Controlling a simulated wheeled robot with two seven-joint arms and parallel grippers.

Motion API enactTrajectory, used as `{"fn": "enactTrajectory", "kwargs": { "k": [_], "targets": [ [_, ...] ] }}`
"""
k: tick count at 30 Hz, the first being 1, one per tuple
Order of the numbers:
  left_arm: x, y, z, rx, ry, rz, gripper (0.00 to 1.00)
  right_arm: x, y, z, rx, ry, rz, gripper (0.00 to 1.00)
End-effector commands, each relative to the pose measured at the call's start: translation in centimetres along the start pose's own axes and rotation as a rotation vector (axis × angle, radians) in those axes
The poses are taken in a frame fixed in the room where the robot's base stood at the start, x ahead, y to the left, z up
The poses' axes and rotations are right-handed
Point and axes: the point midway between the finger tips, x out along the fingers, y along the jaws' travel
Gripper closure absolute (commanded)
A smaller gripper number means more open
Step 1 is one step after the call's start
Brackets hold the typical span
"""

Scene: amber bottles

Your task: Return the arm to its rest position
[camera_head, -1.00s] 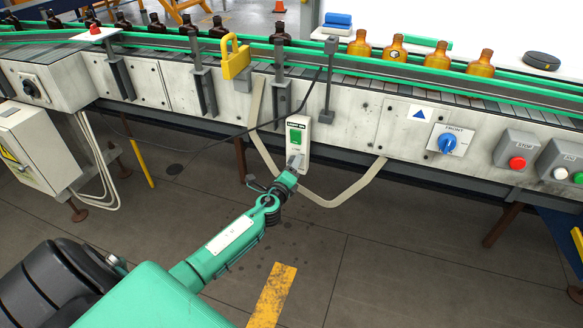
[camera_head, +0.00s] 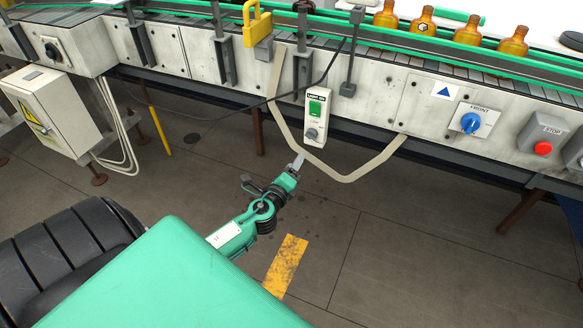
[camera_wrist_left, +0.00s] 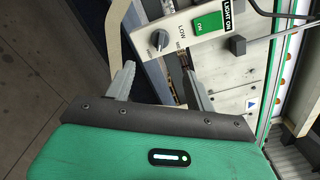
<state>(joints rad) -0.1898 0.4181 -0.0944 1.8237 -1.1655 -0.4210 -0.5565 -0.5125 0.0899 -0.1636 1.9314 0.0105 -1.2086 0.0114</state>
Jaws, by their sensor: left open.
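My left arm comes in from the lower left in the head view. Its gripper (camera_head: 298,162) is just below and to the left of the white control box (camera_head: 317,117), apart from it. The box has a green switch and a dark grey knob, and it hangs at the conveyor's front. In the left wrist view the two grey fingers of my left gripper (camera_wrist_left: 160,85) are spread with nothing between them. The box's knob (camera_wrist_left: 159,40) and green switch (camera_wrist_left: 208,23) show beyond the fingers. My right gripper is not in view.
The conveyor (camera_head: 380,88) runs across the top, with amber bottles (camera_head: 513,42) on it. A blue knob (camera_head: 471,123) and a red stop button (camera_head: 543,149) are on its front at the right. A pale looped strap (camera_head: 346,178) hangs below the box. The floor in front is clear.

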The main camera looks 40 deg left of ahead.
Motion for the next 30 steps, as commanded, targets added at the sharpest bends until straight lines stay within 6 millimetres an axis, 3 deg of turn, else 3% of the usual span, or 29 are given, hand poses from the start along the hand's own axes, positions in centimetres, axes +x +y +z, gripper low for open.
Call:
{"fn": "enactTrajectory", "kwargs": {
  "k": [6, 23, 26, 30],
  "targets": [
    [-1.2, 0.0, 0.0, 0.0, 0.0, 0.0, 0.45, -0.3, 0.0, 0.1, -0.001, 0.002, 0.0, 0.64],
    [-1.2, 0.1, -0.1, -0.006, -0.001, 0.004, 0.45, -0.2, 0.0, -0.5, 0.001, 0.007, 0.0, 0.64],
    [-1.9, 1.1, -0.5, -0.075, -0.008, 0.046, 0.45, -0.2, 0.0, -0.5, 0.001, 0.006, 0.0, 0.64],
    [-4.7, 4.8, -2.6, -0.346, -0.045, 0.222, 0.45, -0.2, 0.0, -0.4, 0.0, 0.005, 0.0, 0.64]
  ]
}}
